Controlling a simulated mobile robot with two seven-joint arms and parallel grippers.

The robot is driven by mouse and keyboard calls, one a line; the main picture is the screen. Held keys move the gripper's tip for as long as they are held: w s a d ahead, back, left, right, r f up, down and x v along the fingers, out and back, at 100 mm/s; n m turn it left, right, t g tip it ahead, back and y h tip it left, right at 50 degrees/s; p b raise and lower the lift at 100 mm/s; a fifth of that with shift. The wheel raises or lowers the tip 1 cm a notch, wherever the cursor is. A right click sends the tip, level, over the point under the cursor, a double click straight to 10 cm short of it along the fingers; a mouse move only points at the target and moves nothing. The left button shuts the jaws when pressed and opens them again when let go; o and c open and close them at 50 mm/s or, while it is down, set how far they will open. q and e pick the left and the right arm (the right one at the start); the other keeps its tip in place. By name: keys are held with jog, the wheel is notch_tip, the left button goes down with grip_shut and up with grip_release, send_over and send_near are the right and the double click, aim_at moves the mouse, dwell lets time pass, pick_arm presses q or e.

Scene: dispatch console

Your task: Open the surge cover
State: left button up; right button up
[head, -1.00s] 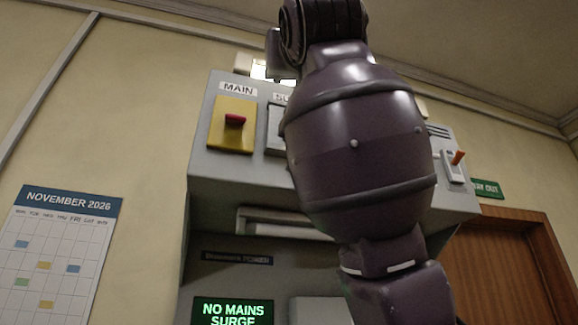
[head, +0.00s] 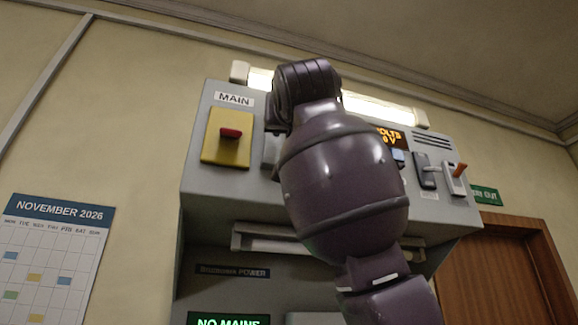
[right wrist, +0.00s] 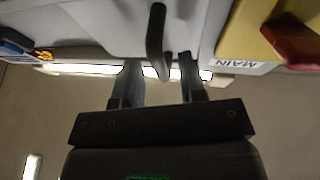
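The surge cover (head: 270,152) is a grey piece just right of the yellow MAIN switch plate (head: 226,138) in the head view. My right arm hides most of it, and its label is hidden. In the right wrist view, a dark upright handle (right wrist: 156,42) stands out from the pale panel, close to the MAIN label. My right gripper (right wrist: 160,72) is open, with its two fingers apart on either side of the handle's lower end. I cannot tell whether they touch it. My left gripper is not in view.
A lit orange volts display (head: 390,137) and switches, one with an orange lever (head: 460,170), are on the right of the console. A lamp strip (head: 380,106) runs along its top. A wall calendar (head: 55,262) hangs left, and a wooden door (head: 505,270) is at right.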

jog(key=shift+x, duration=0.8)
grip_shut()
